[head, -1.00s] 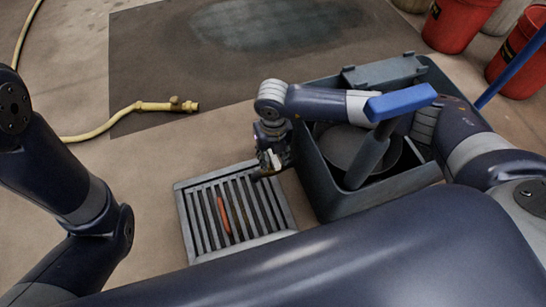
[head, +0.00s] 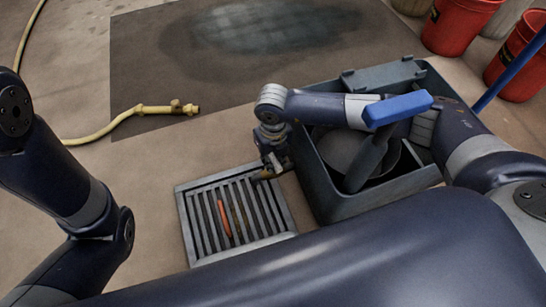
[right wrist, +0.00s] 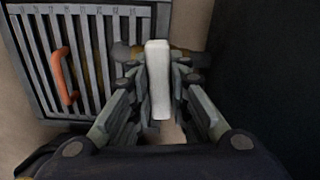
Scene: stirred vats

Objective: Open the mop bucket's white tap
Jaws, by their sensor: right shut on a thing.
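The grey mop bucket (head: 325,190) stands on the floor at the right in the head view, and its dark wall (right wrist: 265,80) fills the right side of the right wrist view. The white tap handle (right wrist: 158,80) lies lengthwise between the fingers of my right gripper (right wrist: 160,88), which is shut on it. The brownish tap spout (head: 263,175) shows just left of the bucket in the head view, beside my right gripper (head: 274,160); the white handle is hidden there. My left arm shows at the left, but its gripper is out of view.
A floor drain grate (head: 190,225) lies left of the bucket, with an orange handle-like bar (right wrist: 63,76) on it. A yellow hose (head: 110,127) lies behind. Red buckets (head: 458,25) stand at the back right. A blue-topped wringer handle (head: 398,108) rises close to my right arm.

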